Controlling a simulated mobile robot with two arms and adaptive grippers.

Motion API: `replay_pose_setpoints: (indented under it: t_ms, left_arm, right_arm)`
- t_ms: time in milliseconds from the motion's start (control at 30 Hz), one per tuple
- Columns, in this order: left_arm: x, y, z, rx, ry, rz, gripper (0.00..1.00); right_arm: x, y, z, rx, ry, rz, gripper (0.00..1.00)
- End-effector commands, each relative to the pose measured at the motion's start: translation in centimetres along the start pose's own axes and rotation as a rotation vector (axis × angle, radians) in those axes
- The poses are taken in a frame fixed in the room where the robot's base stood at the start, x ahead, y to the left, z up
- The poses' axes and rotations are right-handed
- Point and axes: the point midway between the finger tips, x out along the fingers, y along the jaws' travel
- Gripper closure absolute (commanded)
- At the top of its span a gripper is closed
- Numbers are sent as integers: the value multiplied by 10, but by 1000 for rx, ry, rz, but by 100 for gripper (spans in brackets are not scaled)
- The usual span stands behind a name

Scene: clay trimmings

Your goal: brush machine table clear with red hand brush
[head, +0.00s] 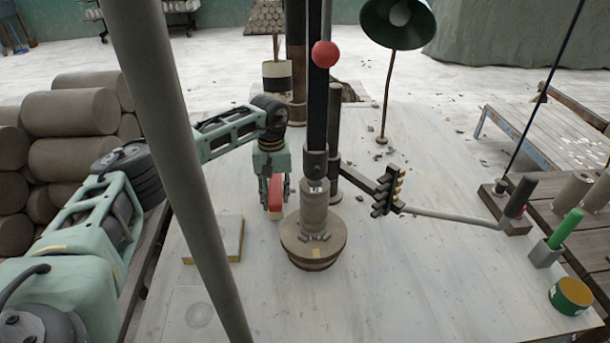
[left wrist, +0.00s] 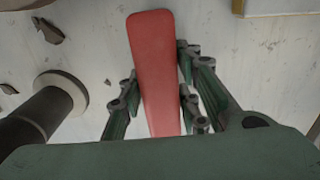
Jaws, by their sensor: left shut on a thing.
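My left gripper (head: 275,202) is shut on the red hand brush (head: 275,194) and holds it upright, left of the machine's column. In the left wrist view the red brush (left wrist: 155,65) shows between the fingers; its bristles cannot be made out. The brush is apart from the round table. My right gripper is out of view.
Dark crumbs (head: 390,152) lie scattered at the back of the pale surface. A yellowish block (head: 228,236) lies at left. A lever arm (head: 450,216) reaches right from the column. A green lamp (head: 398,22) stands behind. A yellow-green tin (head: 570,296) sits at right.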

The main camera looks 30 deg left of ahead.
Motion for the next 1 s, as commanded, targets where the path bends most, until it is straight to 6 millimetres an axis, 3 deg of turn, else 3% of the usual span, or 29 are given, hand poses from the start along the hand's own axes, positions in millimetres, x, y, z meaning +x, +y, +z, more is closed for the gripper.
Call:
replay_pose_setpoints:
  t_ms: [1000]
  left_arm:
    - [-84, 0, 0, 0, 1, 1, 90]
  right_arm:
    - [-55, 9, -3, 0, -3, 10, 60]
